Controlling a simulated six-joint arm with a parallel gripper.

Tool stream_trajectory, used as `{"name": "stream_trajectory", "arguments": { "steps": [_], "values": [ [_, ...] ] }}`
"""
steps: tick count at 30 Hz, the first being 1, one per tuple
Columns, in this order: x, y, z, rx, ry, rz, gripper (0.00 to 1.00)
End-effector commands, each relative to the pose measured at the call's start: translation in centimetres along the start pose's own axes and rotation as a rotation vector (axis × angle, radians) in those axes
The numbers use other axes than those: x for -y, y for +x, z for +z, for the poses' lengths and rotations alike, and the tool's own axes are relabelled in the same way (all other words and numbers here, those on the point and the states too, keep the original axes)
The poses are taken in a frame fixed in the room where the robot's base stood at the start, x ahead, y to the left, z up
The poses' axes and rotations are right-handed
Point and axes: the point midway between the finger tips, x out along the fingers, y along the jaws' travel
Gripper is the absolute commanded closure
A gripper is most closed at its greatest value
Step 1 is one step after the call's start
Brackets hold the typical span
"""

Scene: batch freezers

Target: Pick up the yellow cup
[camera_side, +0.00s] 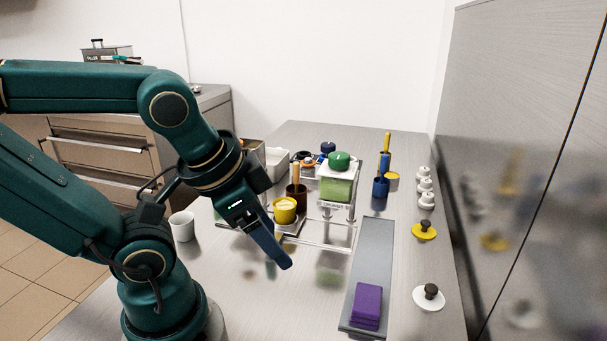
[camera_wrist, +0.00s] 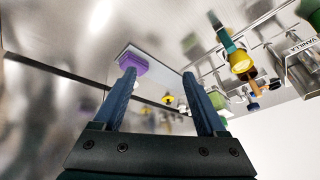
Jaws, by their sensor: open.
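The yellow cup (camera_side: 285,211) stands near the middle of the steel counter, beside a brown cup (camera_side: 297,193) and left of a clear dispenser frame. It looks filled with something pale. In the wrist view a yellow cup (camera_wrist: 240,63) shows at the upper right, outside the space between my fingers. My gripper (camera_side: 283,264) hangs above the counter, in front of the yellow cup in the side view, with its fingers pointing down and right. In the wrist view my two blue fingers (camera_wrist: 165,88) are spread apart with nothing held between them.
A dispenser with a green lid (camera_side: 339,161) stands right of the cup. A grey mat (camera_side: 374,250) bears a purple block (camera_side: 367,303). A white cup (camera_side: 182,226) stands at left. Yellow (camera_side: 424,230) and white (camera_side: 429,297) knobbed lids lie at right. The front counter is mostly clear.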

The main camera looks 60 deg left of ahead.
Motion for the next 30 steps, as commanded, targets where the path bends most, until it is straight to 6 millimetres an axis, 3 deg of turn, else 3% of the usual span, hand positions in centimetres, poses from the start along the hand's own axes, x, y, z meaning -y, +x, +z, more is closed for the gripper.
{"name": "stream_trajectory", "arguments": {
  "steps": [9,18,24,30],
  "values": [
    [6.2,1.8,1.4,0.358,0.487,-0.233,0.26],
    [11.1,4.1,-0.7,0.728,1.008,-0.420,0.26],
    [12.2,6.7,-3.3,0.927,1.336,-0.529,0.26],
    [11.4,9.8,-4.9,1.055,1.592,-0.601,0.26]
  ]
}}
